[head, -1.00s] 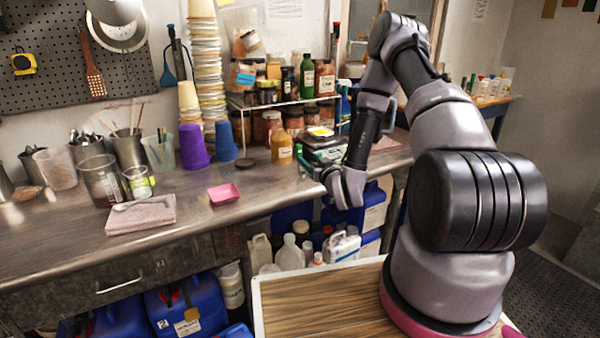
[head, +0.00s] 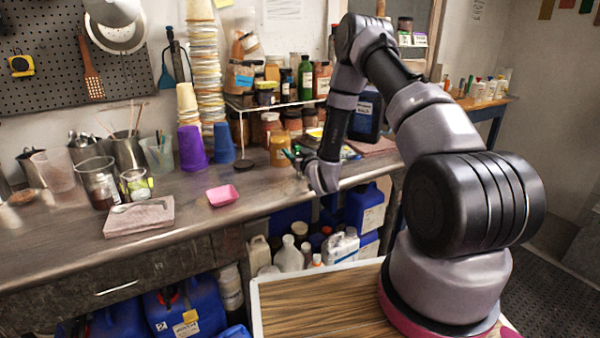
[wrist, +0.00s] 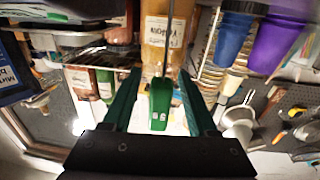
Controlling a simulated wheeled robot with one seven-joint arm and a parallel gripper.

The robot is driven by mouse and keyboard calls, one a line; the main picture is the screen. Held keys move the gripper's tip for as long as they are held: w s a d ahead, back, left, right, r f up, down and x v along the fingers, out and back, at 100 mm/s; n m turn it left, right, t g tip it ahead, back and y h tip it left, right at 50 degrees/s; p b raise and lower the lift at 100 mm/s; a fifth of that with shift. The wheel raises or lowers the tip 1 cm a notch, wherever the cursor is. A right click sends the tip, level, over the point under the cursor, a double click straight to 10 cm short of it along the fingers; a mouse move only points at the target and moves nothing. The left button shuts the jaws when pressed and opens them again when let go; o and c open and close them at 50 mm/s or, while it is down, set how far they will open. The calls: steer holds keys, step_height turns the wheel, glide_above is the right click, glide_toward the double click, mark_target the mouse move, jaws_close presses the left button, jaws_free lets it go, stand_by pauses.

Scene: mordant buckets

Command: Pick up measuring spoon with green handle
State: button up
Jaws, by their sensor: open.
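A green handle (wrist: 160,104) with two small pale marks and a thin metal shaft shows in the wrist view; it appears to be the measuring spoon. It lies between the two green fingers of my gripper (wrist: 160,85), which are open with gaps on both sides. The bowl end of the spoon is not clear against the yellow jar. In the head view my gripper (head: 295,154) is low over the bench, just right of the yellow jar (head: 280,150). The spoon cannot be made out there.
The shelf of jars (head: 262,104) stands close behind my gripper. A metal spoon (head: 133,206) lies on a folded cloth (head: 140,222). The bench front between is clear.

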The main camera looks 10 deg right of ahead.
jaws_close()
step_height(320, 180, up, 10)
stand_by(0.7)
stand_by(0.4)
